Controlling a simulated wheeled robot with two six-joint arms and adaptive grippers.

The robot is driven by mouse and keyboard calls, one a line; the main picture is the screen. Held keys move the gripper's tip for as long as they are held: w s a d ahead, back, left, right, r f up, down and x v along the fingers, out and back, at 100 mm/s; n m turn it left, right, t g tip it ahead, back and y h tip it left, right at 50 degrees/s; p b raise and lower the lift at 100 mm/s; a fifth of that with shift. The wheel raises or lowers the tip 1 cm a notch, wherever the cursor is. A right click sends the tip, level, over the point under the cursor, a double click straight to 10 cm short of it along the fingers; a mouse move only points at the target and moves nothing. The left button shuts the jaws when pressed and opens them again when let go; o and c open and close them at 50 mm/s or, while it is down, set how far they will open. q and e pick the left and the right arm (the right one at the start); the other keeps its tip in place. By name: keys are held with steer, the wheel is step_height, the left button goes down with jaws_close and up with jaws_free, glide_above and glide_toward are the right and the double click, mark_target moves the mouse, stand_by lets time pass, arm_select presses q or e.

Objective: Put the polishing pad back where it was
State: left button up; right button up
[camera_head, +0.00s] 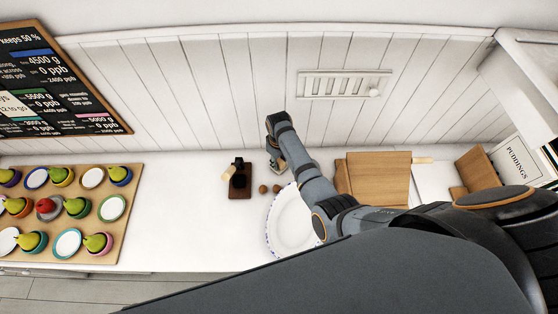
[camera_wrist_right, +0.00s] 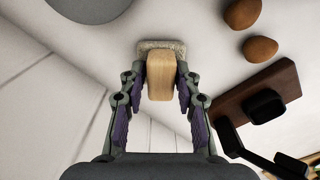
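The polishing pad (camera_wrist_right: 161,75), a pale wooden block with a fuzzy grey face, sits between the fingertips of my right gripper in the right wrist view. Both fingertips (camera_wrist_right: 161,82) appear to press on its sides, so the gripper looks shut on it. In the head view my right gripper (camera_head: 276,158) points down close to the wall, above or at the back of the white counter (camera_head: 185,215). The pad is mostly hidden there, and I cannot tell whether it touches the counter. My left gripper is not in view.
Left of the right gripper stands a dark wooden block with a black device (camera_head: 240,178). Two brown nuts (camera_head: 269,189) and a white plate (camera_head: 283,228) lie close by. Wooden boards (camera_head: 375,175) stand right. A tray of pears and bowls (camera_head: 130,190) is far left.

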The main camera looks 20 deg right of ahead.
mark_target(279, 160)
steer(key=shift+o, duration=0.9)
steer(key=shift+r, duration=0.2)
step_height(279, 160, up, 7)
steer(key=p, duration=0.7)
steer(key=shift+f, duration=0.15)
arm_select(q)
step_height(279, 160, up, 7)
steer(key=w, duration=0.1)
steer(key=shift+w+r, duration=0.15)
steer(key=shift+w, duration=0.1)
arm_select(e)
step_height(279, 160, up, 5)
steer(key=shift+r, duration=0.1)
